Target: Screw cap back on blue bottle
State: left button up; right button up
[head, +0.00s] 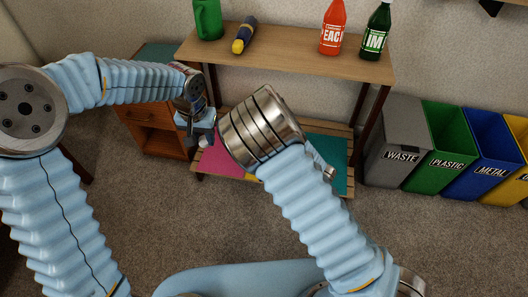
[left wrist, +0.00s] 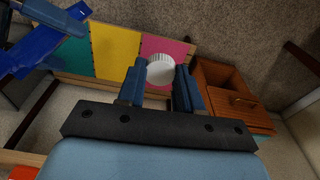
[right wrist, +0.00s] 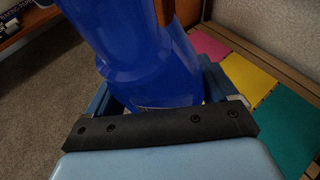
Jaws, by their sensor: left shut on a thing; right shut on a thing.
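My left gripper (head: 198,128) is shut on a white ridged cap (left wrist: 161,70), held between its fingertips in the left wrist view. The cap also shows small in the head view (head: 205,141). My right gripper (right wrist: 168,100) is shut on the blue bottle (right wrist: 150,65), which fills the middle of the right wrist view. The bottle also shows at the upper left of the left wrist view (left wrist: 45,45), apart from the cap. In the head view my right wrist hides the right gripper and the bottle. The bottle's mouth is not clear.
A wooden table (head: 285,48) holds a green container (head: 208,20), a flashlight (head: 243,36), a red bottle (head: 332,28) and a green bottle (head: 376,32). Coloured panels (head: 325,155) lie on its lower shelf. A wooden cabinet (head: 150,115) stands left; several bins (head: 398,145) stand right.

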pick_arm(q)
jog(key=s+d+r+m, duration=0.1)
jog(key=d+r, duration=0.2)
jog(key=d, duration=0.3)
jog(key=d+r+m, duration=0.2)
jog(key=d+r, duration=0.2)
jog(key=d, duration=0.1)
jog(key=s+d+r+m, duration=0.1)
jog(key=d+r+m, duration=0.1)
jog(key=d+r, duration=0.2)
jog(key=shift+s+d+h, duration=0.15)
jog(key=shift+d+h, duration=0.05)
jog(key=shift+d, duration=0.5)
jog(key=shift+s+d+h, duration=0.15)
jog(key=shift+d+h, duration=0.05)
jog(key=shift+d, duration=0.45)
jog(key=shift+f, duration=2)
jog(key=shift+f, duration=0.85)
jog(key=shift+f, duration=0.55)
